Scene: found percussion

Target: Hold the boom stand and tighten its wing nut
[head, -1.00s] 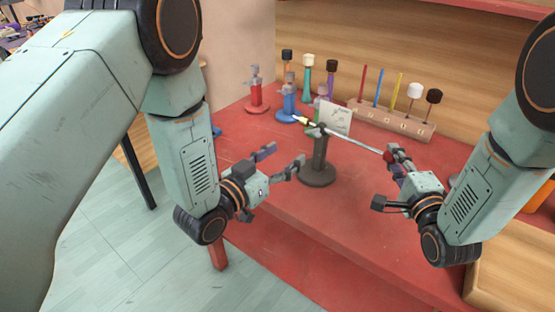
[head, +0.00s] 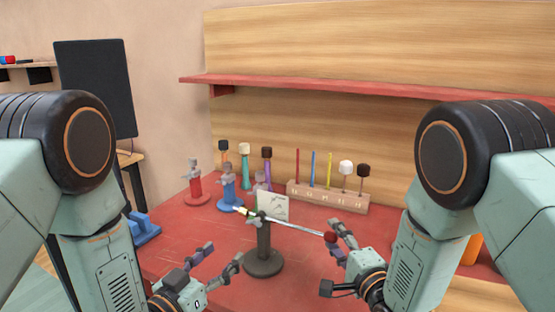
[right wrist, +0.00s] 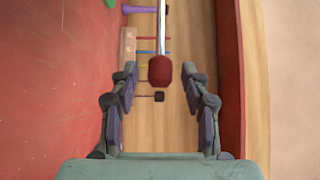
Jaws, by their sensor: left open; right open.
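The boom stand (head: 263,243) is a dark grey post on a round base, upright on the red table. A thin silver boom (head: 295,226) crosses its top and slopes down right to a dark red ball (head: 330,237). A small grey piece at the post's top may be the wing nut; it is too small to tell. My left gripper (head: 222,256) is open and empty, left of the post and apart from it. My right gripper (head: 339,242) is open at the boom's right end. In the right wrist view the red ball (right wrist: 160,71) shows between its spread fingers (right wrist: 160,84), with gaps on both sides.
A white card (head: 273,205) stands behind the boom. Red (head: 195,190) and blue (head: 229,195) stands are behind left, with several mallets. A wooden rack (head: 325,196) of coloured sticks stands at the back. A red shelf (head: 350,90) runs above. The table's front left is clear.

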